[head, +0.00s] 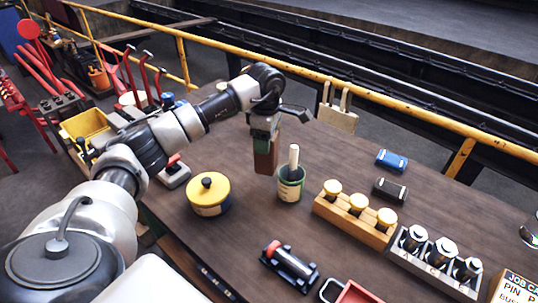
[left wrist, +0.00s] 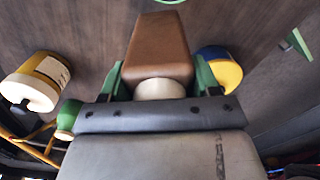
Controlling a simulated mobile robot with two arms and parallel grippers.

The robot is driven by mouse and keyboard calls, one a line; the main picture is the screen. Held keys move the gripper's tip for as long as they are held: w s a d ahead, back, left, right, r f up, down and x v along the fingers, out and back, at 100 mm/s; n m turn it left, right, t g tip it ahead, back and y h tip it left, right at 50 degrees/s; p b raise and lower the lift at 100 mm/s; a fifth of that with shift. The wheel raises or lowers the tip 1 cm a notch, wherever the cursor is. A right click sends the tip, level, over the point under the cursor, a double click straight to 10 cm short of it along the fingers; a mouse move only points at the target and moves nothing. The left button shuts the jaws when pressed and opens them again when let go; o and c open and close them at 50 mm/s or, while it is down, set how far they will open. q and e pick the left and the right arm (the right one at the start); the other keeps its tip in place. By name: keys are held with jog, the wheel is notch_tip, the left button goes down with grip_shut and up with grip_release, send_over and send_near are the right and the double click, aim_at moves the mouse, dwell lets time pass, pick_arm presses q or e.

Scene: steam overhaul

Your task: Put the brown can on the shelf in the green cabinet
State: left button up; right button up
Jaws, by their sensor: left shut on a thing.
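My left gripper (head: 265,138) is shut on a brown, boxy, tapered thing (head: 265,162), which I take for the brown can. It hangs below the fingers, above or just at the workbench; I cannot tell if it touches. In the left wrist view the brown can (left wrist: 160,45) shows between the green fingers of the gripper (left wrist: 160,82), with a pale round part nearest the wrist. I see no green cabinet and no shelf in either view. My right gripper is not in view.
On the brown workbench (head: 235,235), a green pot (head: 290,187) with a pale handle stands just right of the brown can. A yellow and blue tin (head: 208,195) stands to its left. A wooden block with yellow-topped pieces (head: 352,216) is at right. A yellow railing (head: 400,105) runs behind.

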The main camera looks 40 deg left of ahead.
aim_at(267, 157)
pick_arm(q)
jog(key=shift+f+p, duration=0.7)
jog(key=shift+f, duration=2.65)
jog(key=shift+f, duration=0.15)
jog(key=o, duration=1.2)
jog(key=shift+c, duration=0.2)
